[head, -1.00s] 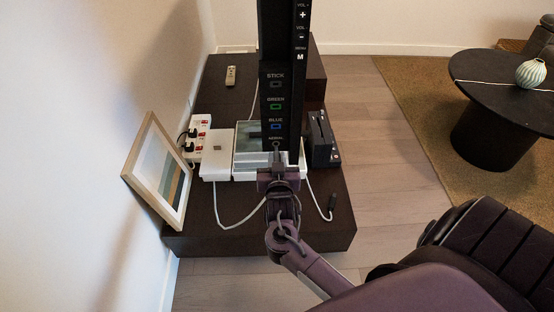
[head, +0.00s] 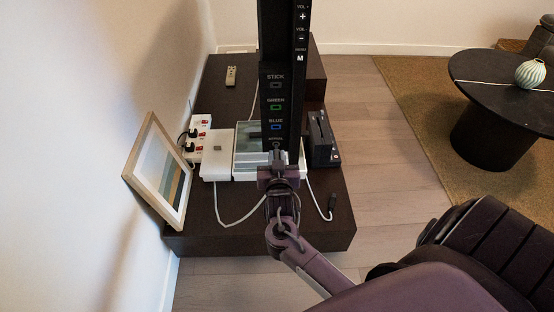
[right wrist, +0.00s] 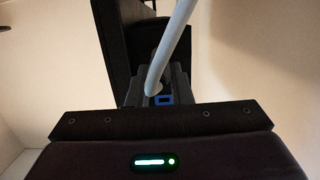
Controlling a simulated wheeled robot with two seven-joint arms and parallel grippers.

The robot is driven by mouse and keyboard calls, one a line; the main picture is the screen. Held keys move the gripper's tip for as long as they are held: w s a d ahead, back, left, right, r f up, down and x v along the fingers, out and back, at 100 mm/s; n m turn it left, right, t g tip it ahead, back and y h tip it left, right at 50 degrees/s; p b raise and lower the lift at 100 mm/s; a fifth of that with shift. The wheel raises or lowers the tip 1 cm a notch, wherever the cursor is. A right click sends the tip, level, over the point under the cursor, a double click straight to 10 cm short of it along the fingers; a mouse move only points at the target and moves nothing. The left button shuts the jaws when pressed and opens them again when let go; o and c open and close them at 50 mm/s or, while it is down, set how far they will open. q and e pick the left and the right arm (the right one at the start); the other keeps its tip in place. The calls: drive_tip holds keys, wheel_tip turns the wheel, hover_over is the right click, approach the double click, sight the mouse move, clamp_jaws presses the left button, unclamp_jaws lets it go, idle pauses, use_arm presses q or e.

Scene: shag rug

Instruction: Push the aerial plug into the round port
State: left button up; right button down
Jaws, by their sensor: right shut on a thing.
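The tall black panel (head: 278,60) carries ports labelled STICK, GREEN, BLUE and, lowest, AERIAL. The round aerial port (head: 276,145) is at the panel's lower end, right in front of my right gripper (head: 277,158). My right gripper is shut on the aerial plug, which its fingers mostly hide. In the right wrist view a white cable (right wrist: 172,45) runs down to the plug between the fingers (right wrist: 158,90), with a blue-rimmed port (right wrist: 165,100) beside it. I cannot tell whether the plug's tip is inside the port. My left gripper is not in view.
The dark low cabinet (head: 300,215) holds a white box (head: 217,165), a power strip (head: 199,135), a black device (head: 322,140), a remote (head: 231,76) and loose cables. A framed picture (head: 160,170) leans on the wall. A round black table (head: 500,85) stands at right.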

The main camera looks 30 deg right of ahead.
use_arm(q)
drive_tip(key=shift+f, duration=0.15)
use_arm(e)
drive_tip(key=shift+x, duration=1.15)
drive_tip(key=c, duration=1.2)
unclamp_jaws()
drive_tip(key=shift+r, duration=0.15)
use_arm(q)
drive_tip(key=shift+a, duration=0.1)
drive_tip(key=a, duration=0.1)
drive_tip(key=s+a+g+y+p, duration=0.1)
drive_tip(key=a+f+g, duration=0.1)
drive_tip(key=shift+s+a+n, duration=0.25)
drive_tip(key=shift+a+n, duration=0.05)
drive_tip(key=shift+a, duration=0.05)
use_arm(e)
drive_tip(key=v, duration=0.7)
drive_tip(key=shift+s+a, duration=0.2)
drive_tip(key=shift+s, duration=0.15)
drive_tip(key=shift+r, duration=0.1)
